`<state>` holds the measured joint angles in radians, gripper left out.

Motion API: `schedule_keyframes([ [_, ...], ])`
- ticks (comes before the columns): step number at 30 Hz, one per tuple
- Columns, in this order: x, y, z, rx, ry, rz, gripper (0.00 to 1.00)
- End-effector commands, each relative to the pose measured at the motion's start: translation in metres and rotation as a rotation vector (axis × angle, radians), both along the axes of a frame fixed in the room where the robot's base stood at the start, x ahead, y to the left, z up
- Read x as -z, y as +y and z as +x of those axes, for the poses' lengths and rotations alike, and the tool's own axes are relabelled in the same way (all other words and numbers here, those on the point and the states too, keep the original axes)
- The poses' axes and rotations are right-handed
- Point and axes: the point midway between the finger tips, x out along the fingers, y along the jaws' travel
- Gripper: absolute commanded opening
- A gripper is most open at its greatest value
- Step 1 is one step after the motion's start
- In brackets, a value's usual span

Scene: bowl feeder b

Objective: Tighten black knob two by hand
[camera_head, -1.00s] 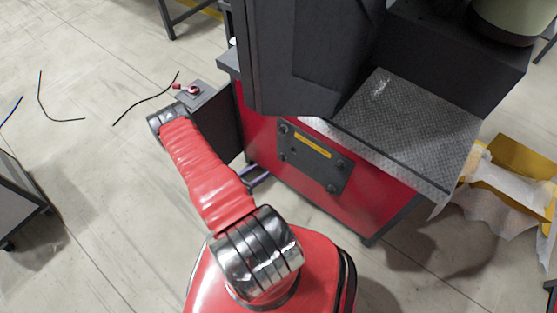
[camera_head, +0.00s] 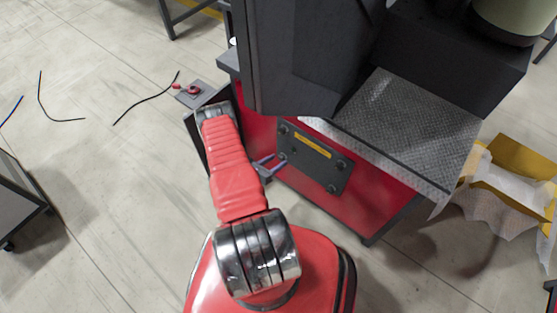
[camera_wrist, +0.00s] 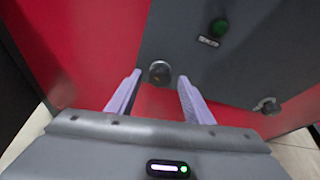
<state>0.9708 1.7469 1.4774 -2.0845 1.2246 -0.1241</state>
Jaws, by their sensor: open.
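Several black knobs sit at the corners of a dark plate (camera_head: 312,160) on the red machine front. The frames show no numbers, so I cannot tell which is knob two. My gripper (camera_head: 276,160) has purple fingers and is open at the plate's lower left corner. In the wrist view, a black knob (camera_wrist: 159,72) lies between the open fingertips (camera_wrist: 160,77), apparently just beyond them; contact cannot be told. Another knob (camera_wrist: 268,105) is to the right on the grey plate (camera_wrist: 245,68).
A yellow label strip (camera_head: 312,145) is on the plate. A green button (camera_wrist: 219,27) with a small label shows in the wrist view. A metal tread ledge (camera_head: 405,130) juts out above. An open yellow box (camera_head: 520,165) lies on the floor at right.

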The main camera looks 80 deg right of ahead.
Motion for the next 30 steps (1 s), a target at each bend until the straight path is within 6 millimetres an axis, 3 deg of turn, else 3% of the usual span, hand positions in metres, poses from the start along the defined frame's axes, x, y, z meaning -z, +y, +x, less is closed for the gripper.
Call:
schedule_keyframes([
  [6,0.006,-0.0123,-0.0075,0.001,0.001,0.0,0.47],
  [14,0.0062,-0.0133,-0.0077,0.0,0.001,0.0,0.47],
  [30,0.006,-0.0129,-0.008,0.001,0.002,0.0,0.1],
])
